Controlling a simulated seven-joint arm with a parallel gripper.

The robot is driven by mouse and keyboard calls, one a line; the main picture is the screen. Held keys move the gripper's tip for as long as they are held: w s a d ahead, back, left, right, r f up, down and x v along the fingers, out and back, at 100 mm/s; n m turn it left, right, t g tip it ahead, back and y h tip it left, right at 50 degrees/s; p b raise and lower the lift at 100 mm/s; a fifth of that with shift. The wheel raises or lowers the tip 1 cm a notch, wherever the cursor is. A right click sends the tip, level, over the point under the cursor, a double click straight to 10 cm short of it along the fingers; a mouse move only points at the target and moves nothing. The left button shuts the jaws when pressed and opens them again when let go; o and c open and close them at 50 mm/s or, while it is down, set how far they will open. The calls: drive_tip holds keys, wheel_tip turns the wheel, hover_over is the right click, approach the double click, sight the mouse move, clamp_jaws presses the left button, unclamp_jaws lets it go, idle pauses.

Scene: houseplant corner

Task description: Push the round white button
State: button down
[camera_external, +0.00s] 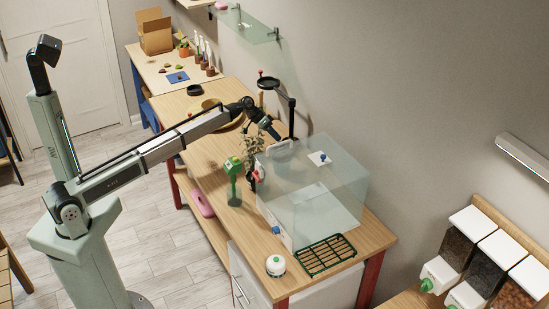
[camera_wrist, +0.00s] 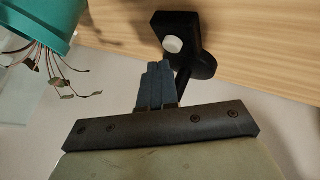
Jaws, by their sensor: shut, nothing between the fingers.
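The round white button (camera_wrist: 173,44) sits on a black block (camera_wrist: 178,25) in the wrist view. A rounded black part and a dark rod adjoin the block. My gripper (camera_wrist: 156,66) is shut and empty; its fingertips appear just below and left of the button in the picture. A gap shows between fingertips and button, but I cannot tell its depth. In the external view my gripper (camera_external: 274,134) is over the wooden table, near the black stand (camera_external: 292,118). The button is not clearly visible there.
A teal pot (camera_wrist: 35,25) with dry stems is left of my fingers in the wrist view. A clear box (camera_external: 325,190) stands to the right of my gripper in the external view. A green mister (camera_external: 233,175) and a white dome-shaped thing (camera_external: 275,265) stand nearer the front.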

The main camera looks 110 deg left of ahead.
drive_tip(key=shift+f, duration=0.2)
idle(0.6)
drive_tip(key=shift+f, duration=0.25)
drive_tip(key=shift+f, duration=0.25)
idle(0.5)
drive_tip(key=shift+r, duration=0.7)
drive_tip(key=shift+r, duration=3)
